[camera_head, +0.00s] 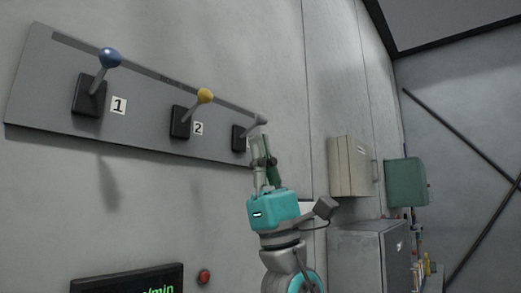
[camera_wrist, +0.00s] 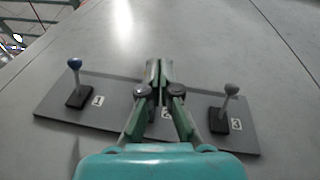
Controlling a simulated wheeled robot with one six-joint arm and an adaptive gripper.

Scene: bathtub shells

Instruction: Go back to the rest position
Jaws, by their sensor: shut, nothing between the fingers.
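My gripper (camera_head: 264,162) is raised in front of the right part of a grey wall panel in the head view. In the wrist view my gripper (camera_wrist: 160,75) is shut with nothing between its fingers, and it hides the middle of the panel. The panel (camera_head: 60,85) carries lever 1 with a blue knob (camera_head: 109,57), lever 2 with a yellow knob (camera_head: 204,95) and a third lever with a grey knob (camera_head: 261,119). All three levers point up in the head view. In the wrist view, lever 2 is hidden behind my fingers, while the grey lever (camera_wrist: 231,90) stands clear to the right.
A beige wall box (camera_head: 350,167) and a green box (camera_head: 406,182) hang to the right. A grey metal cabinet (camera_head: 358,255) stands below them. A display with green text (camera_head: 130,280) and a red button (camera_head: 204,276) are low on the wall.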

